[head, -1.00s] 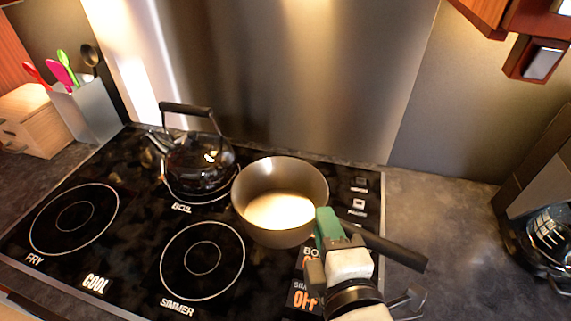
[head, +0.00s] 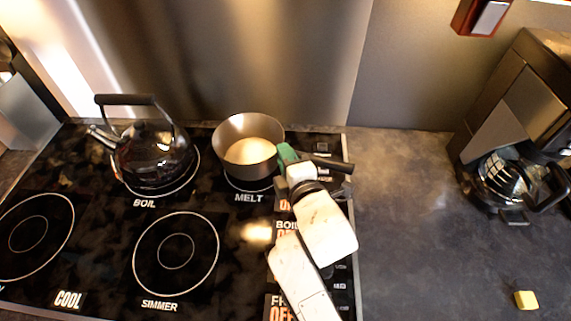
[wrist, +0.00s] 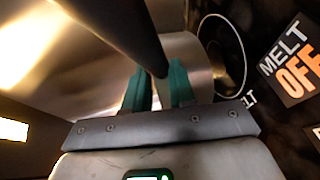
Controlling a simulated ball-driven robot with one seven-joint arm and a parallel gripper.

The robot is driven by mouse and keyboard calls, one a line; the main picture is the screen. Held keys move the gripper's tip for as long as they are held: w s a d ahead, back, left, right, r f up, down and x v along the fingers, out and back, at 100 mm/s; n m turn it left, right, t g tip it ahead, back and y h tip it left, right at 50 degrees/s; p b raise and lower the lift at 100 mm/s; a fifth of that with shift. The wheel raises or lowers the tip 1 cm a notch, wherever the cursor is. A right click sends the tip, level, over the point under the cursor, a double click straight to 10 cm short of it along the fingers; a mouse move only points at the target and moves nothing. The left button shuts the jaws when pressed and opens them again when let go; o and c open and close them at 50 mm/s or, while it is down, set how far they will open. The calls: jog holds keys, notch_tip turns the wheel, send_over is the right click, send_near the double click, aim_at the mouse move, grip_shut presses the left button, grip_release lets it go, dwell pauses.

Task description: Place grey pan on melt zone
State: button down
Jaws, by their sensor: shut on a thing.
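The grey pan (head: 232,135) is upright at the back of the cooktop in the head view, with its black handle (head: 333,164) pointing right. My gripper (head: 287,157) has its green fingers shut on the pan at the handle end. The melt zone ring (head: 245,185) shows in front of and below the pan, which hides its back part. In the wrist view, the melt zone ring (wrist: 240,62) lies to the right of my gripper (wrist: 158,82), and the dark handle (wrist: 135,30) crosses above the fingers. I cannot tell whether the pan touches the cooktop.
A black kettle (head: 152,158) stands on the boil zone, left of the pan. The metal backsplash (head: 250,60) is close behind. A coffee maker (head: 515,120) stands on the right counter, and a yellow block (head: 526,300) lies in front of it. The simmer zone (head: 176,253) is bare.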

jog(key=shift+w+f, duration=0.65)
jog(key=shift+f, duration=1.55)
jog(key=c, duration=1.4)
grip_release()
jog(key=shift+f, duration=0.25)
jog(key=o, duration=0.5)
jog(key=shift+r, duration=0.1)
